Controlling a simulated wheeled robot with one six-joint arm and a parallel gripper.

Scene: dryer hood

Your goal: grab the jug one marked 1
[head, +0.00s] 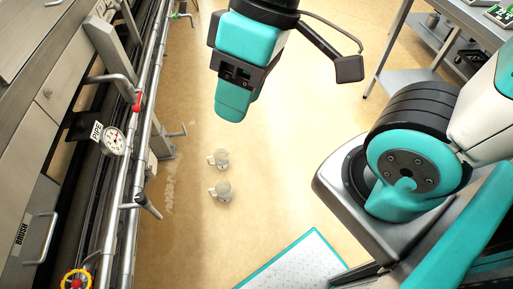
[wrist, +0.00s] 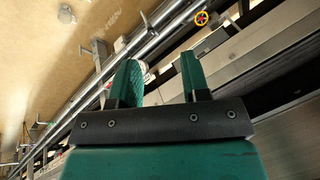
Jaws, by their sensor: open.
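Two small pale, translucent jugs with light handles on their left sides stand on the tan floor in the head view. One jug (head: 221,159) is farther back and the other jug (head: 222,191) is just in front of it, apart from it. They are too small to read any number. My gripper (head: 232,108) hangs high in the head view, above the jugs in the picture and not touching them. In the wrist view my gripper (wrist: 160,80) shows two teal fingers spread apart with nothing between them.
Steel pipes (head: 139,140) with a gauge (head: 114,141), a red handle and a yellow handwheel (head: 76,279) line the left, beside grey cabinets. A teal-edged white mat (head: 297,266) lies at the bottom. A metal table (head: 425,65) stands upper right. Floor around the jugs is clear.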

